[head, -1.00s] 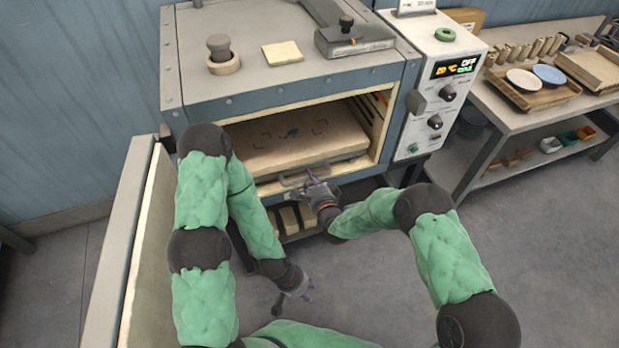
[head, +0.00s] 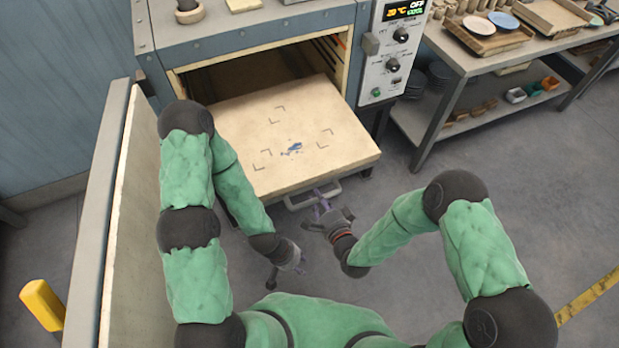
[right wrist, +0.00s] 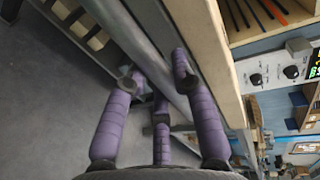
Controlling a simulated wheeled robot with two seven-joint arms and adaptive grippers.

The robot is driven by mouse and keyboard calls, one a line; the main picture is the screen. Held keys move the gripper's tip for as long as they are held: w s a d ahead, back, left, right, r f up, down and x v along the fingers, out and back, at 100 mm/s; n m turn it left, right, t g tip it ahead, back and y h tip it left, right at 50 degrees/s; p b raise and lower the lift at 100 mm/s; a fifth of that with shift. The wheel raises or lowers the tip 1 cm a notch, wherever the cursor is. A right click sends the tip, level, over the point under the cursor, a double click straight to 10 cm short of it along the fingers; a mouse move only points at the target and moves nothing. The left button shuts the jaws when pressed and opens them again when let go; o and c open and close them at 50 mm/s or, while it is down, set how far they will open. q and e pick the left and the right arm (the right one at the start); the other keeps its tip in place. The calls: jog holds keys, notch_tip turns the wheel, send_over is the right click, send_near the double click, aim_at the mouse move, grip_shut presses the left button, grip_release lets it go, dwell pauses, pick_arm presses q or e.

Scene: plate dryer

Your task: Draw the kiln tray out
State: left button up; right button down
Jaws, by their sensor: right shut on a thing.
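The kiln tray (head: 235,125) is a thick cream slab, drawn well forward out of the kiln opening, with its rear part still inside. Its top has dark corner marks and a small blue patch. A grey bar handle (head: 331,190) is on its front. My right gripper (head: 322,206) is shut on this handle. In the right wrist view, purple fingers (right wrist: 160,85) close on the grey bar (right wrist: 143,40) beside the tray's cream edge. My left gripper (head: 288,272) is empty, its fingers apart, low in front of the kiln and clear of the tray.
The kiln door (head: 120,190) stands open at the left. The control panel (head: 392,60) is right of the opening. A workbench (head: 468,62) with trays and plates is at the right. A yellow post (head: 45,303) stands at lower left. Floor right of the tray is clear.

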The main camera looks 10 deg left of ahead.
jog(key=shift+f+v, duration=0.2)
jog(key=shift+v, duration=0.65)
jog(key=shift+f+v, duration=0.2)
jog(key=shift+v, duration=0.65)
jog(key=shift+f+v, duration=0.2)
jog(key=shift+v, duration=0.65)
jog(key=shift+s, duration=0.15)
jog(key=c, duration=1)
grip_release()
jog(key=shift+d+r, duration=0.1)
jog(key=v, duration=0.7)
jog(key=shift+d, duration=0.15)
